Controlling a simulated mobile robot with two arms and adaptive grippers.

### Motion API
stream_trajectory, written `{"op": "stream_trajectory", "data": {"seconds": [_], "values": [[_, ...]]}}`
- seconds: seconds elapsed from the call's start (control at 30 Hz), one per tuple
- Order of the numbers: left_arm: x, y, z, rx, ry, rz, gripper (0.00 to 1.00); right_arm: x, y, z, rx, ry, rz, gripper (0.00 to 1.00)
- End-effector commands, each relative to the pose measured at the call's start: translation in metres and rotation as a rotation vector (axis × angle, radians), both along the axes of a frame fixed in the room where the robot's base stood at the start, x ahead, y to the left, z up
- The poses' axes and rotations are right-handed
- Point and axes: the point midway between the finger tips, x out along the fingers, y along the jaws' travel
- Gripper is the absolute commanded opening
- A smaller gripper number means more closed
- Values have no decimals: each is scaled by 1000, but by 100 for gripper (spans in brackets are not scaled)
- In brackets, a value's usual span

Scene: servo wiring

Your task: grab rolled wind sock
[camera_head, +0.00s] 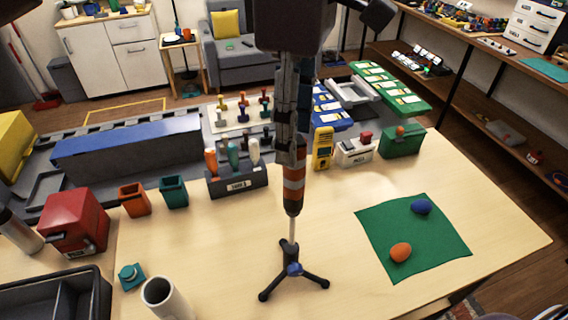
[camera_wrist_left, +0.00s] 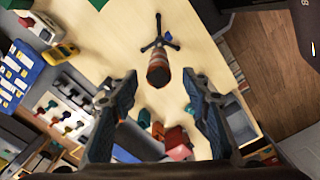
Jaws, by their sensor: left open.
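The rolled wind sock (camera_head: 293,190) is a narrow upright roll with orange, white and dark bands. It stands on a thin pole with a dark three-legged base (camera_head: 292,271) on the table. In the left wrist view the wind sock (camera_wrist_left: 158,70) appears in the gap between the fingertips, nearly end-on. My left gripper (camera_head: 291,132) comes down from above, over the upper part of the sock, and hides its top in the head view. In the wrist view my left gripper (camera_wrist_left: 160,76) is open, with a finger on each side. My right gripper is not in view.
A green mat (camera_head: 376,240) with an orange and a blue rounded object lies right of the stand. A tool holder (camera_head: 238,183), a yellow meter (camera_head: 322,149) and a red box (camera_head: 73,222) stand around it. A white tube (camera_head: 163,299) is at front left.

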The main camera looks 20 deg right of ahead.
Motion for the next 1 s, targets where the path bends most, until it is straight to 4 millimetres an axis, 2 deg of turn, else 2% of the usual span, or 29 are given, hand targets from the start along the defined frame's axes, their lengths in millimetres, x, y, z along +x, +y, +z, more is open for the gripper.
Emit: {"op": "stream_trajectory", "data": {"seconds": [0.1,0.23,0.43,0.57,0.7,0.77,1.0], "values": [[0,1,-13,0,4,1,44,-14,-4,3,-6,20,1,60],[1,-1,-29,0,5,1,44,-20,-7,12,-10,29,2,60],[1,-2,-57,-2,4,2,44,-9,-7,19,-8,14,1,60],[1,-3,-63,-6,4,2,44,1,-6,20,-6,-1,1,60],[1,-3,-63,-6,4,3,44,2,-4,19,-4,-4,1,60],[1,-3,-63,-6,4,3,39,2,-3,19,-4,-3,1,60],[1,-3,-63,-6,4,3,13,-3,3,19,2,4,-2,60]]}}
